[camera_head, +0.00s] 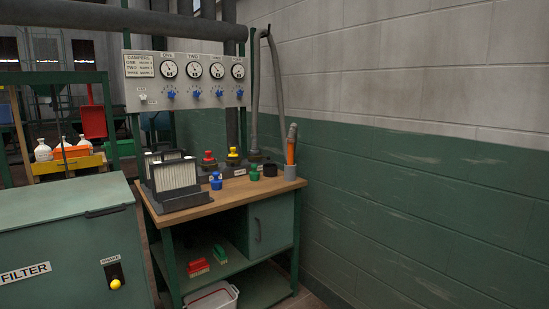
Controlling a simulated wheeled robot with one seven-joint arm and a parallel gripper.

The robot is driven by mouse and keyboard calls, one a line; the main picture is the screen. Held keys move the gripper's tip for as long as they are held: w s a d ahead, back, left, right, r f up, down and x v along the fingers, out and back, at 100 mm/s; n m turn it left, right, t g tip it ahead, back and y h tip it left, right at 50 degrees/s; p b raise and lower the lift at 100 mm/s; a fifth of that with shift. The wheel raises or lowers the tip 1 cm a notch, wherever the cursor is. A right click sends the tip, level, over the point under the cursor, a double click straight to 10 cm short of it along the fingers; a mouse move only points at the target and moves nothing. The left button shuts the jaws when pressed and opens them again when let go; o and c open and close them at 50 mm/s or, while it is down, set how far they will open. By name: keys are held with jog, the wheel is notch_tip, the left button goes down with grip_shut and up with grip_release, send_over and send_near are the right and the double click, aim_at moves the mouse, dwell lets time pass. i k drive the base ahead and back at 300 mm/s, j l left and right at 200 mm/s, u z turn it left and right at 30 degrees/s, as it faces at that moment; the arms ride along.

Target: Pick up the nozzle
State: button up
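What looks like the nozzle (291,150) is a slim upright piece, orange with a grey top. It stands in a grey cup-like holder (290,172) at the right end of the wooden-topped workbench (262,189), close to the wall. A grey hose (276,75) arches high above the bench and comes down beside the nozzle; whether they are joined is too small to tell. The nozzle's lower end is hidden inside the holder. My gripper is not in this view.
Red, yellow, blue, green and black fittings stand left of the holder. A framed filter (175,175) sits at the bench's left. A gauge panel (187,80) hangs above. A green filter cabinet (65,235) stands front left. The bench's front right top is clear.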

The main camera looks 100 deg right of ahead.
aim_at(291, 142)
jog(key=z, duration=3.6)
jog(key=k+z, duration=0.2)
jog(key=z, duration=0.25)
jog(key=i+l, duration=0.25)
jog(key=i, duration=0.15)
jog(key=i+l, duration=0.3)
jog(key=i+j+u, duration=0.05)
jog(key=i, duration=0.1)
